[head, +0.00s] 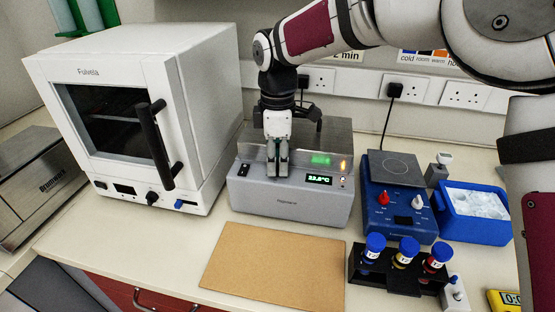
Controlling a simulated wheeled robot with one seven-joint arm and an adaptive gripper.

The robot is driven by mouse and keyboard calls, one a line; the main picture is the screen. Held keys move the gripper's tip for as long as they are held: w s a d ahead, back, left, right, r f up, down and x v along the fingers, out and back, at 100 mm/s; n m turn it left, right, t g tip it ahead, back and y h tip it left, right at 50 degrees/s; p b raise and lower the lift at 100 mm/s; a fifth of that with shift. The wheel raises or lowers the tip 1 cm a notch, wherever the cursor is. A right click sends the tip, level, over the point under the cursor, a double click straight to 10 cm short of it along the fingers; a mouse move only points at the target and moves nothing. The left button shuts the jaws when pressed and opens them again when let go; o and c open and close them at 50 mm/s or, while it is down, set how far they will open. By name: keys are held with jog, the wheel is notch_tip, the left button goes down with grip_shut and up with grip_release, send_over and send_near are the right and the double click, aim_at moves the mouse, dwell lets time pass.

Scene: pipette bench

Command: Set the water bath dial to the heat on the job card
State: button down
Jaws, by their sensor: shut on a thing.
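The grey water bath (300,207) stands in the middle of the bench, with a clear lid and a small lit display (319,180) that seems to read about 22 °C. My gripper (277,172) points down at the bath's front panel, left of the display. Its fingers are shut on what seems to be the dial, which they hide. A wall card (347,56) reading "2 min" is partly covered by my arm. Another card strip (425,57) shows coloured patches and "cold room warm"; its right end is hidden by my arm.
A white oven (120,120) stands left of the bath. On the right are a blue hotplate stirrer (398,208), a blue ice box (474,213) and a black rack (372,286) of capped bottles. A brown board (272,268) lies bare in front of the bath.

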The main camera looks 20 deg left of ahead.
jog(key=c, duration=1.4)
grip_release()
jog(key=shift+n, duration=0.3)
